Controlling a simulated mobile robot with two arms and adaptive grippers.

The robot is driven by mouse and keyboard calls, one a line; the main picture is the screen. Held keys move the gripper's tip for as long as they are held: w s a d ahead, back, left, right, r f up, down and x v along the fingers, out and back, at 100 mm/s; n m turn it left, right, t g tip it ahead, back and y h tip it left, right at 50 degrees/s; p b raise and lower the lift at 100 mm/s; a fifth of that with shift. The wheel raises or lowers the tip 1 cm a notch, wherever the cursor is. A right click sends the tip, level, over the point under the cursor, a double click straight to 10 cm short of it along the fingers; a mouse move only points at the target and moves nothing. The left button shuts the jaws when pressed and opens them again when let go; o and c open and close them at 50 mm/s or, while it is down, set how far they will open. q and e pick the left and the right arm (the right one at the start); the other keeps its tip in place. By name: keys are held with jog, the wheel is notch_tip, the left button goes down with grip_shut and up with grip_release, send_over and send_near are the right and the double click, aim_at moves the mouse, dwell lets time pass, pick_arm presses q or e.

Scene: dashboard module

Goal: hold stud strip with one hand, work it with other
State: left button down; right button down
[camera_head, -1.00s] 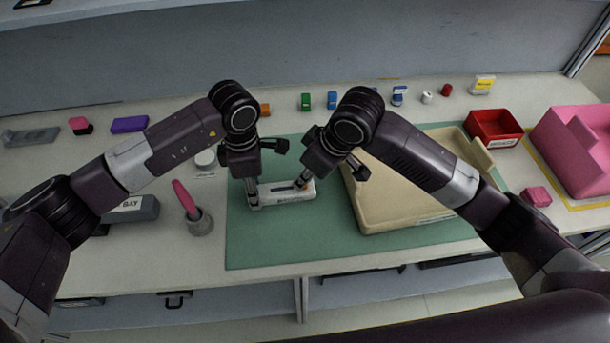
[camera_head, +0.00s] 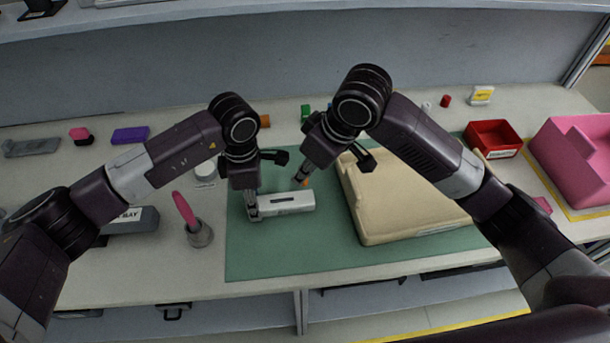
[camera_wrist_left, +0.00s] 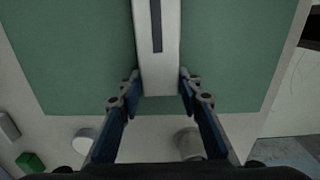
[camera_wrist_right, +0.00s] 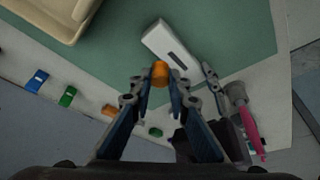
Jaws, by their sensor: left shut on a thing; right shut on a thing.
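The stud strip (camera_head: 290,202) is a white bar with a dark slot. It is over the green mat in the head view. My left gripper (camera_head: 253,214) is shut on its left end. The left wrist view shows the strip (camera_wrist_left: 158,50) between both fingers (camera_wrist_left: 160,92). My right gripper (camera_head: 302,180) is shut on a small orange cylinder (camera_wrist_right: 160,73), seen between its fingertips in the right wrist view. It holds the cylinder behind and above the strip's right half, apart from it. The strip (camera_wrist_right: 170,50) lies beyond the cylinder there.
A beige tray (camera_head: 400,235) stands on the green mat (camera_head: 300,262) to the right. A red bin (camera_head: 495,140) and a pink bin (camera_head: 580,150) are farther right. A grey cup (camera_head: 200,235) with a pink-handled tool stands left of the mat. Small coloured blocks line the back.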

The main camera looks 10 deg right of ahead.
pick_arm(q)
jog(key=c, duration=1.3)
grip_release()
jog(key=shift+r, duration=0.1)
notch_tip(320, 180, up, 12)
